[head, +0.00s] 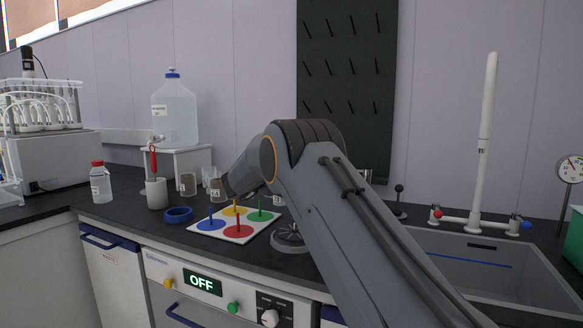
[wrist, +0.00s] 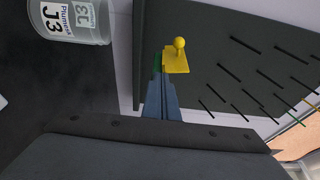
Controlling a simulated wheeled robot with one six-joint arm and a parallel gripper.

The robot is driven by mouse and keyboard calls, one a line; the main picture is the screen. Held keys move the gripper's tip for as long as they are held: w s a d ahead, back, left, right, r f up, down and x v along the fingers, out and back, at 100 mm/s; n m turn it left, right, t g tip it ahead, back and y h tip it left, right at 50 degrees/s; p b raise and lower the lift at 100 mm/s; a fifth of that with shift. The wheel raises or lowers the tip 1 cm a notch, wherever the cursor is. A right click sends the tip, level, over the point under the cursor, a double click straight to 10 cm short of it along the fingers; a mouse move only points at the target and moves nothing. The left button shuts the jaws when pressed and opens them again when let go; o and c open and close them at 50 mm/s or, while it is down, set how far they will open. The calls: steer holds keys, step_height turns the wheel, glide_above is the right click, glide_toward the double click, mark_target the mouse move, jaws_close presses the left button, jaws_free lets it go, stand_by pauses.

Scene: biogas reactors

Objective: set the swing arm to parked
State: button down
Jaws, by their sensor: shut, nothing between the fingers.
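My gripper (wrist: 158,78) shows in the wrist view as narrow blue-grey fingers, shut and empty. In the head view it is hidden behind my arm. Just past the fingertips is a yellow plate with a round yellow knob (wrist: 179,44), in front of the dark peg panel; it may be part of the swing arm. Whether the fingers touch it I cannot tell. The rest of it is hidden, and I cannot make out its pose. No part of it is clear in the head view.
A glass jar labelled J3 (wrist: 80,22) stands near my gripper. The pegboard (head: 347,40) hangs behind. A colored mat with pegs (head: 237,230), a blue ring (head: 179,214) and a black-knobbed lever (head: 399,188) are on the counter. The sink with its tall white tap (head: 484,150) is at right.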

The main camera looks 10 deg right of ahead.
steer(key=a+b, duration=0.1)
steer(key=a, duration=1)
steer(key=shift+w+a, duration=0.25)
steer(key=shift+a, duration=0.05)
